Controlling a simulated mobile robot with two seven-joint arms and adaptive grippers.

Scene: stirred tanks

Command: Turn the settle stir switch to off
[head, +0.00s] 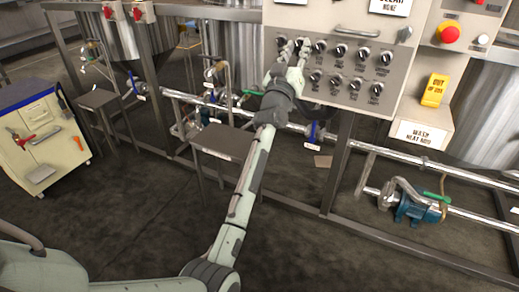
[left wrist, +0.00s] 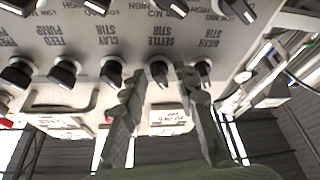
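The settle stir switch is a black knob (left wrist: 158,72) on a grey control panel (head: 350,95), in the row of the upside-down left wrist view that lies nearer the fingers. An inverted SETTLE STIR label is beside it. My left gripper (left wrist: 162,78) is open, with one finger on each side of this knob. I cannot tell whether either finger touches it. The knob's pointer leans slightly down and right in the wrist view. In the head view my left gripper (head: 292,52) is at the panel's left end and hides some knobs. My right gripper is out of view.
A neighbouring knob (left wrist: 204,70) is close beside one finger. Another knob (left wrist: 112,72) is on the other side. Pipes and a stool (head: 222,142) are below the panel.

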